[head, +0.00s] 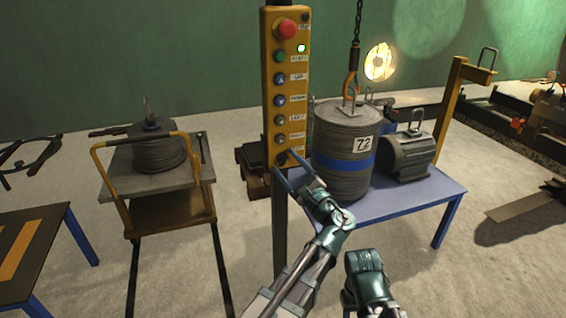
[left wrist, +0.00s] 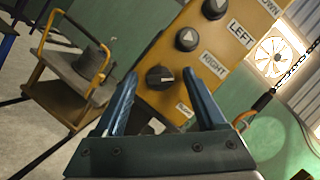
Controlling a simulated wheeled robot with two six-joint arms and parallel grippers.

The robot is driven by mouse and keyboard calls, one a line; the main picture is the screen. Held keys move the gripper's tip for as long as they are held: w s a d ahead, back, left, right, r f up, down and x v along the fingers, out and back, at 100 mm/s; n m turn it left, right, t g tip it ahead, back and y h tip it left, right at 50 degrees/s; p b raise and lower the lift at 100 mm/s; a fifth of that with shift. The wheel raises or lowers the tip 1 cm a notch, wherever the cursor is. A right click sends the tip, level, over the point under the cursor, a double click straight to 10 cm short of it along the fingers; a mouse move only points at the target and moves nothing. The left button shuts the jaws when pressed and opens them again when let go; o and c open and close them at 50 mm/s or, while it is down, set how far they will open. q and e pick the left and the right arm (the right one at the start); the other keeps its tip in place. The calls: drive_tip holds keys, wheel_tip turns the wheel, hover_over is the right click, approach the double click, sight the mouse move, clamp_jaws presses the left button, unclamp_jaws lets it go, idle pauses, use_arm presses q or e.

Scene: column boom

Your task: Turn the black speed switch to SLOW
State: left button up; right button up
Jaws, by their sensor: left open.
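The black speed switch (left wrist: 160,77) is a round knob with a pale mark, low on the yellow control panel (head: 287,75). In the left wrist view it lies between the two blue fingers of my left gripper (left wrist: 160,74). A small white label (left wrist: 184,110) sits below the knob, too small to read surely. In the head view my left gripper (head: 287,163) is open at the panel's lower end, and its fingers partly cover the switch there. I cannot tell whether the fingers touch the knob.
Above the switch are several push buttons and a red stop button (head: 287,29). A grey drum marked 72 (head: 344,170) hangs by a hook over a blue table (head: 400,198), right of the panel. A motor (head: 407,157) stands there. A cart (head: 155,190) with a cable reel is left.

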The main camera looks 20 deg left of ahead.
use_arm(q)
clamp_jaws()
drive_tip(key=shift+f+m, duration=0.1)
drive_tip(key=shift+m, duration=0.3)
drive_tip(key=m+t+b, duration=0.1)
drive_tip(key=m, duration=0.1)
drive_tip(key=shift+s+a+m, duration=0.1)
drive_tip(key=shift+m, duration=0.2)
drive_tip(key=m+t+h+b, duration=0.1)
drive_tip(key=m, duration=0.2)
drive_tip(key=shift+m+t, duration=0.4)
drive_tip(key=m+t+h, duration=0.1)
drive_tip(key=m, duration=0.1)
drive_tip(key=m+t+h, duration=0.1)
drive_tip(key=m, duration=0.2)
drive_tip(key=shift+a, duration=0.1)
drive_tip(key=shift+m+t+h, duration=0.6)
drive_tip(key=shift+m+h, duration=0.6)
drive_tip(key=shift+m, duration=1.1)
drive_tip(key=shift+m+h, duration=0.3)
drive_tip(key=shift+m, duration=0.1)
